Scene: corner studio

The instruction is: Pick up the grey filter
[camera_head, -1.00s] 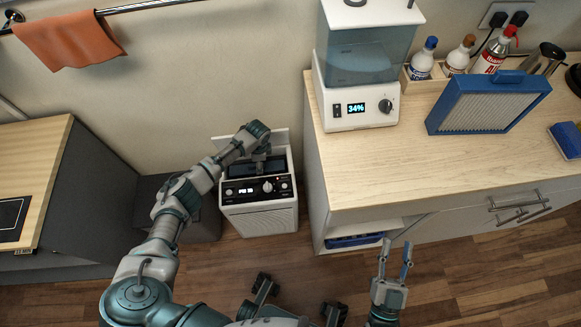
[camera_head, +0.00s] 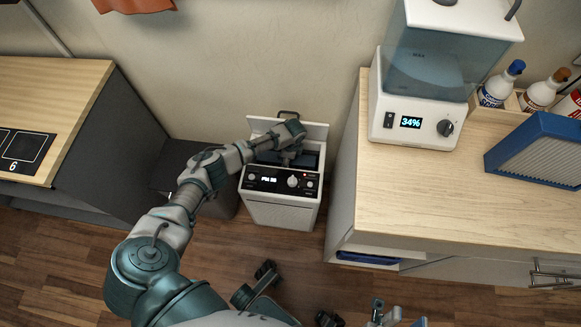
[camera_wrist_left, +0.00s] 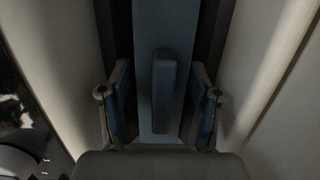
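In the left wrist view, a dark blue-grey panel (camera_wrist_left: 160,30) with a raised upright grip bar (camera_wrist_left: 163,95) sits in a slot between pale walls; it looks like the grey filter. My left gripper (camera_wrist_left: 160,108) is open, one finger on each side of the bar, with gaps to both. In the head view, my left gripper (camera_head: 288,158) reaches down into the open top of the white machine (camera_head: 283,215) and covers most of what is inside. My right gripper (camera_head: 398,313) is at the bottom edge, open and apparently empty, partly cut off.
The machine's lid stands up against the wall. A wooden counter (camera_head: 430,190) is at the right with a white tank unit (camera_head: 415,118), bottles (camera_head: 500,85) and a blue-framed filter (camera_head: 545,150). A dark cabinet with a wooden top (camera_head: 50,90) is at the left. Open floor lies in front.

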